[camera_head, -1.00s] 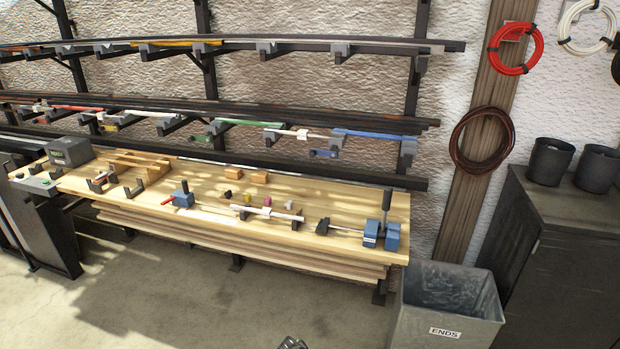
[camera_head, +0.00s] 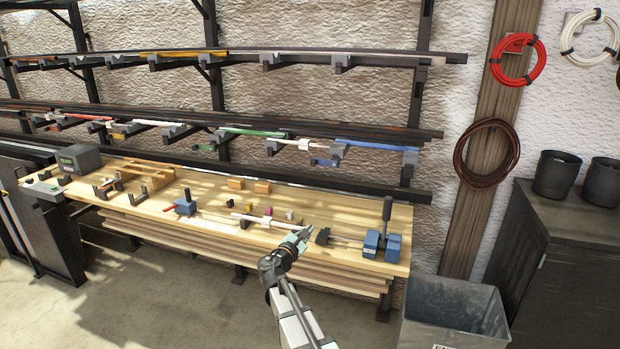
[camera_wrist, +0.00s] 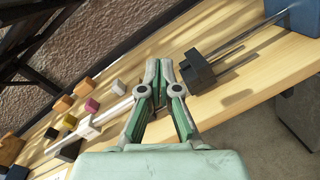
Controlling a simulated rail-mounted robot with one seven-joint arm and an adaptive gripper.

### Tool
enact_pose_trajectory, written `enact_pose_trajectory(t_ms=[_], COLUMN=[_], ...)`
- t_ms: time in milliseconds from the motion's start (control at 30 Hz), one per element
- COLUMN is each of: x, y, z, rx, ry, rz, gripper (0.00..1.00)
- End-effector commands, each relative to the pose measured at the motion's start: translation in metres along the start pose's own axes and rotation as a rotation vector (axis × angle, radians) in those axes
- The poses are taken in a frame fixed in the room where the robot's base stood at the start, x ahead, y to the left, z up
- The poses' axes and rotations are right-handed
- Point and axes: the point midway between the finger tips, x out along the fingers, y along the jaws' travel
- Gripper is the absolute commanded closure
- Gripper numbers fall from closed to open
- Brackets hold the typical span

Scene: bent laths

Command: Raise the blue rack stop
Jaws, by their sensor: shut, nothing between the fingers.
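The blue rack stop (camera_head: 324,162) is a small blue piece on the middle rack level, just below and left of the blue lath (camera_head: 378,145). It hangs low beside a grey bracket. My gripper (camera_head: 304,232) is in front of the bench, below and left of the stop and well apart from it. In the wrist view my gripper (camera_wrist: 160,66) shows green fingers with tips close together and nothing between them, over the bench. The stop is not visible in the wrist view.
The wooden bench (camera_head: 335,205) lies below the rack. It bears a black block (camera_head: 322,236), a blue clamp with an upright black handle (camera_head: 383,240) and a white rod (camera_head: 262,219). A grey bin (camera_head: 455,308) stands at the right. Dark rack beams (camera_head: 320,184) run along the wall.

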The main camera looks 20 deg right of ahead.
Motion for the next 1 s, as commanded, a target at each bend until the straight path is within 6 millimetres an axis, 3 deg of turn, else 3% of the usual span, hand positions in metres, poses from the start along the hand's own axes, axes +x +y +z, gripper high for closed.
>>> enact_pose_trajectory(t_ms=[100, 333, 833, 1000], x=[0.011, 0.016, 0.017, 0.025], y=[0.038, 0.077, 0.083, 0.086], z=[0.024, 0.051, 0.055, 0.057], rx=[-0.145, -0.324, -0.354, -0.353], ry=[-0.082, -0.183, -0.2, -0.2], rz=[0.091, 0.183, 0.196, 0.195], gripper=[1.0, 1.0, 1.0, 1.0])
